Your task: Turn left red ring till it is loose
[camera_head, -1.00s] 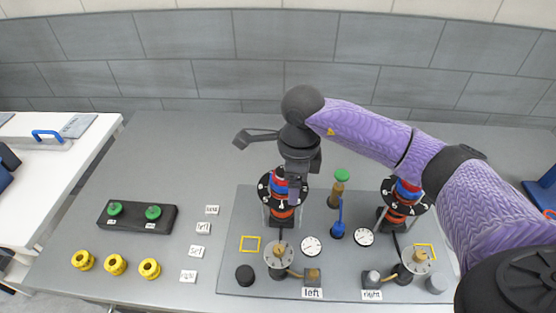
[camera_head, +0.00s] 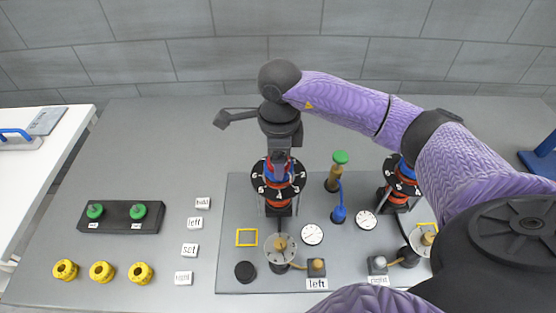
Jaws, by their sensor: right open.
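The left stack carries a black numbered dial (camera_head: 260,188), with blue and red parts at its top and a red ring (camera_head: 279,204) below the dial. It stands on the grey plate behind the "left" label (camera_head: 317,284). My right gripper (camera_head: 279,172) points down over the top of this stack and hides part of it. Its jaws are open; I cannot tell whether they touch the stack or surround a ring. A similar right stack (camera_head: 403,182) is partly covered by my right arm. My left gripper is not in view.
A green-topped brass post (camera_head: 340,160), a blue handle (camera_head: 339,213) and white gauges (camera_head: 312,234) stand close right of the left stack. A black box with green knobs (camera_head: 117,216) and yellow rings (camera_head: 102,271) lie left. The table behind is clear.

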